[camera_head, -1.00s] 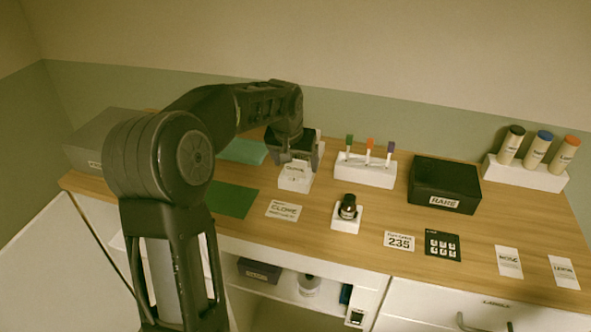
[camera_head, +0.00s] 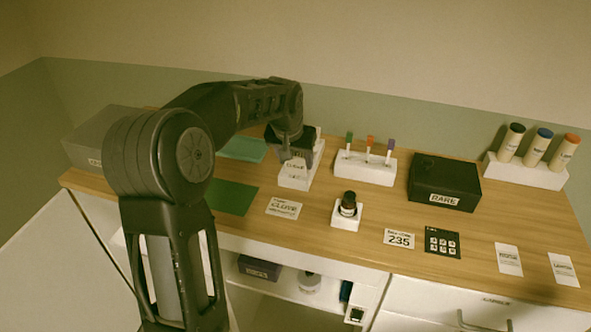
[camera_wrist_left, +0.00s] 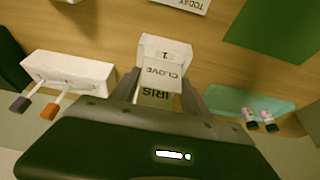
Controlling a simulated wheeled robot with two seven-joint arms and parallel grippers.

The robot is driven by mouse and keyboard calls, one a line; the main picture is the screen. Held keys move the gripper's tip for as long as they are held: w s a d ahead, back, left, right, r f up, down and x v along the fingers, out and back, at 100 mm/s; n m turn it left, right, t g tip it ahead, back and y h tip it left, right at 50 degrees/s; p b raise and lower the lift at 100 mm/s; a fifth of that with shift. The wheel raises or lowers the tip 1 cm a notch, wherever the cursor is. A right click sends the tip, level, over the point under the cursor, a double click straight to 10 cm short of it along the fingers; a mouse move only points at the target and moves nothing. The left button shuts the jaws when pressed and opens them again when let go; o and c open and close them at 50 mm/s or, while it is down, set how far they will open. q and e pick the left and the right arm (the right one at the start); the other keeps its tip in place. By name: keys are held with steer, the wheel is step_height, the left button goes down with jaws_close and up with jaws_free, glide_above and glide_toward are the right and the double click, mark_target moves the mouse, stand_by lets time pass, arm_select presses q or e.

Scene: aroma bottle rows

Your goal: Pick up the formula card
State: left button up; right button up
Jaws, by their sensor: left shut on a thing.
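The formula card (camera_wrist_left: 162,75), white and reading CLOVE with IRIS below it, sits between the fingers of my left gripper (camera_wrist_left: 162,95) in the wrist view. The gripper is shut on it. A white block holder (camera_wrist_left: 165,48) marked 1 is just beyond the card. In the head view the left gripper (camera_head: 298,153) is over the same white holder (camera_head: 294,182) at the back of the counter, with the card (camera_head: 295,166) under it. Whether the card still touches the holder is unclear. My right gripper is not in view.
A white rack with several coloured sticks (camera_head: 364,174) stands right of the holder, then a black RARE box (camera_head: 444,185). A CLOVE sign (camera_head: 284,208), a small dark bottle (camera_head: 348,205) and a green mat (camera_head: 232,198) lie nearer the front.

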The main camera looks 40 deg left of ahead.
arm_select(q)
steer(key=c, duration=0.6)
step_height(320, 180, up, 10)
steer(key=shift+b, duration=0.6)
